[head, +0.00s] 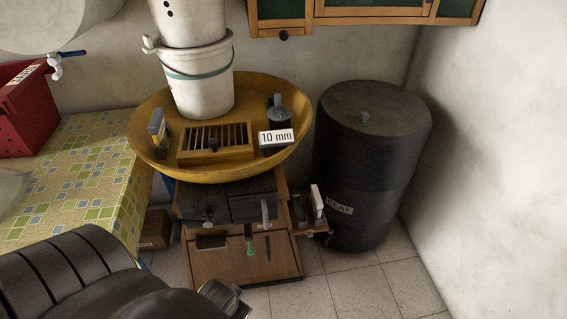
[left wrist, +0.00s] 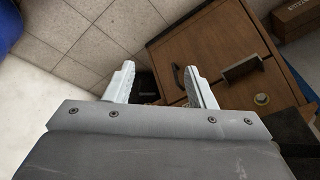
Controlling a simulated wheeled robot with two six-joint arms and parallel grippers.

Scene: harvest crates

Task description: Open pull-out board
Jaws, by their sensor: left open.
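A wooden unit with a dark top stands under the yellow basin. Its brown wooden front panel (head: 232,265) shows below the dark top, and fills the upper right of the left wrist view (left wrist: 215,40). A dark bar handle (left wrist: 178,76) and a small block-like ledge (left wrist: 242,68) are on the panel. I cannot tell which part is the pull-out board. My left gripper (left wrist: 160,66) is open, its pale fingers apart with nothing seen held. The dark handle lies near the right finger; contact cannot be told. My right gripper is not in view.
The yellow basin (head: 280,171) holds a white bucket (head: 195,85) and a "10 mm" label (head: 277,138). A dark "CLAY" barrel (head: 368,165) stands right. A patterned table (head: 80,175) is left, with a brown box (head: 155,230) beside it. Tiled floor (head: 380,290) is clear at front right.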

